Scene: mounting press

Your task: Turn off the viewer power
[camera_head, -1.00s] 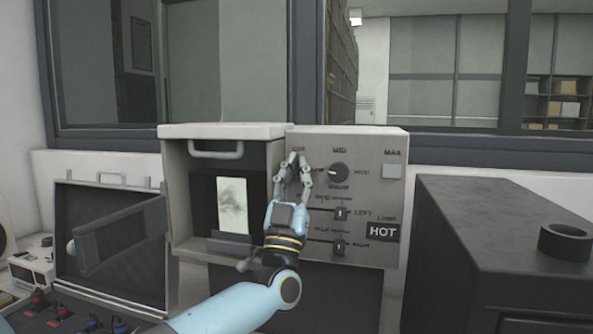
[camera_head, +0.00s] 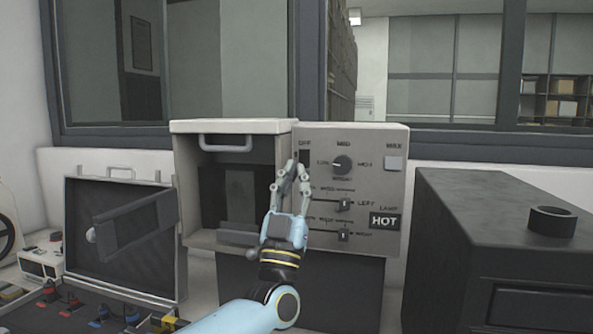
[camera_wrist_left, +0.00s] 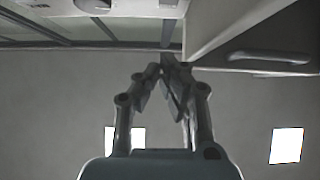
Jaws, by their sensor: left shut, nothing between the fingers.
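The viewer (camera_head: 235,127) is a grey-white box with an open-fronted bay on its left and a control panel on its right. The viewing screen (camera_head: 240,190) inside the bay is dark. The power switch (camera_head: 304,156) is a dark rocker at the panel's upper left, under the word OFF. My left gripper (camera_head: 296,166) is shut and empty, its fingertips just below and left of the switch. I cannot tell whether they touch the panel. The shut fingers also show in the left wrist view (camera_wrist_left: 165,75). My right gripper is not in view.
An open dark case (camera_head: 120,285) stands at left. A large dark cabinet (camera_head: 470,200) with a black ring (camera_head: 552,222) on top stands at right.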

